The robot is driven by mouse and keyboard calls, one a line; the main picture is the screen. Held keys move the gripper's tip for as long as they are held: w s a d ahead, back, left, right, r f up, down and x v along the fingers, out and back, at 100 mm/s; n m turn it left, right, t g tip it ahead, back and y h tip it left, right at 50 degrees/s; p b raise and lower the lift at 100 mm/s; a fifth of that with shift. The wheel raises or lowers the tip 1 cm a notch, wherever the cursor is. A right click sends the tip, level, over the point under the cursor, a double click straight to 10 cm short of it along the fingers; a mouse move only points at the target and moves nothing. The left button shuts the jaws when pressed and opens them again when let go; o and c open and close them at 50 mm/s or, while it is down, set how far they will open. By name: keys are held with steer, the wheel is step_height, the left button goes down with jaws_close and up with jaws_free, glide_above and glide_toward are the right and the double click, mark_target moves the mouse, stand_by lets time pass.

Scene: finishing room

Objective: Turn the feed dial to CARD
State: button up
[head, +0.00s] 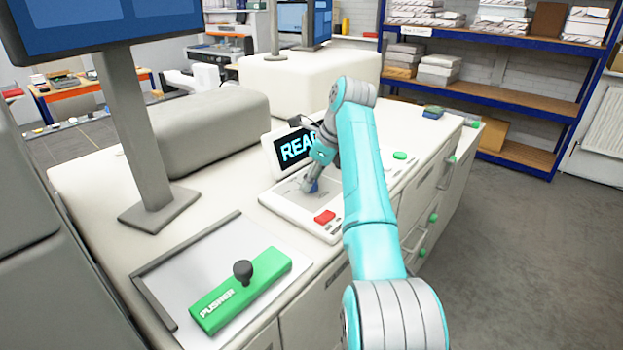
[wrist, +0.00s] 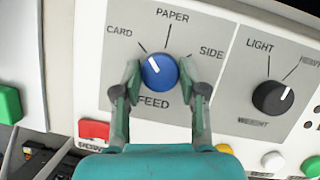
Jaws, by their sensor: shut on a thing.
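The blue FEED dial (wrist: 159,73) sits on the control panel in the wrist view, with marks for CARD, PAPER and SIDE around it. Its white pointer faces up and left, close to the line of the CARD mark (wrist: 141,48). My gripper (wrist: 160,80) is shut on the dial, one finger at its left side and one at its right. In the head view my gripper (head: 312,184) reaches down onto the panel (head: 292,206); the dial is a small blue patch there, mostly hidden.
A black LIGHT/WEIGHT dial (wrist: 272,97) stands right of the FEED dial. A red button (wrist: 94,129) lies near the left finger. A screen (head: 292,150) stands behind the panel. A green pusher (head: 240,290) lies on a plate to the left.

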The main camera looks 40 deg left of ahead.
steer(key=shift+n, duration=0.7)
steer(key=shift+g, duration=0.3)
steer(key=o, duration=1.1)
steer(key=shift+o, duration=0.2)
steer(key=v, duration=1.2)
steer(key=shift+a, duration=0.2)
